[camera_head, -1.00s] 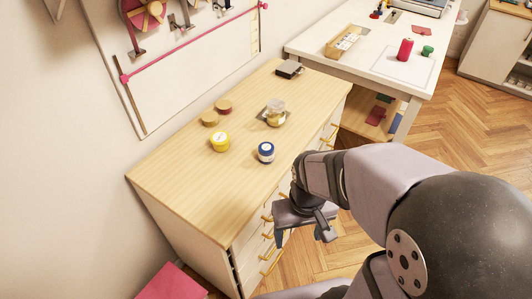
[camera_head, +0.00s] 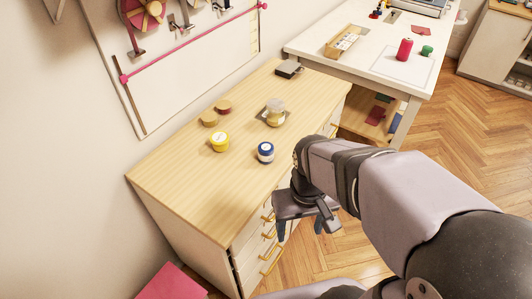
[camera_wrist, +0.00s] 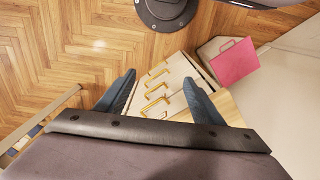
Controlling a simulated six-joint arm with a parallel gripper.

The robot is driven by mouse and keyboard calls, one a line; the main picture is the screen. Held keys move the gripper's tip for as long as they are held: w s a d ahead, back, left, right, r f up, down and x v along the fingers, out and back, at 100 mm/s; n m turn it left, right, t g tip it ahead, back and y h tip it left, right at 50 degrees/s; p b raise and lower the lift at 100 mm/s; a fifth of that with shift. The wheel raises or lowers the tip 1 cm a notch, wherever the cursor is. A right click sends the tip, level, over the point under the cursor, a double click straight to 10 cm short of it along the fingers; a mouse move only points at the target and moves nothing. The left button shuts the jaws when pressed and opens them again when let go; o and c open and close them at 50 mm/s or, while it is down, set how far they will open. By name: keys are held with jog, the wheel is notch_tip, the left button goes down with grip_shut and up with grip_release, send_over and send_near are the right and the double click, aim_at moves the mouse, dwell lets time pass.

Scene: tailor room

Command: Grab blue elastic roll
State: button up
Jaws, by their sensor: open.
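The blue elastic roll (camera_head: 265,152) is a small round roll with a white top. It stands upright on the wooden top of the drawer cabinet (camera_head: 185,190), near its front edge. My gripper (camera_head: 304,229) is in front of the cabinet, beside the drawers, to the right of and lower than the roll in the head view. It is open and empty and points down. In the wrist view its two dark fingers (camera_wrist: 160,90) are spread apart, with the drawer fronts and yellow handles between and beyond them. The roll does not show in the wrist view.
A yellow roll (camera_head: 219,141), two flat round pieces (camera_head: 209,118), a glass jar (camera_head: 275,114) and a dark box (camera_head: 289,69) also stand on the cabinet. A white table (camera_head: 380,66) is behind. The cabinet's left half is clear.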

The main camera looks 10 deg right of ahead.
jog(key=r, duration=0.2)
jog(key=t+b, duration=1.2)
jog(key=b, duration=0.1)
send_near(268, 155)
jog(key=x, duration=0.5)
jog(key=shift+s, duration=0.1)
jog(key=w+r+t+b, duration=0.4)
jog(key=t+b, duration=0.1)
jog(key=t, duration=0.1)
notch_tip(268, 155, down, 5)
jog(key=shift+s+f+p, duration=0.15)
jog(key=shift+s+p, duration=0.05)
jog(key=shift+p, duration=0.3)
jog(key=shift+w+f+p, duration=0.15)
jog(key=shift+w+p, duration=0.25)
jog(key=shift+w, duration=1.45)
jog(key=shift+w+f+p, duration=0.15)
jog(key=shift+w+p, duration=0.25)
jog(key=shift+w, duration=1.4)
jog(key=c, duration=1.1)
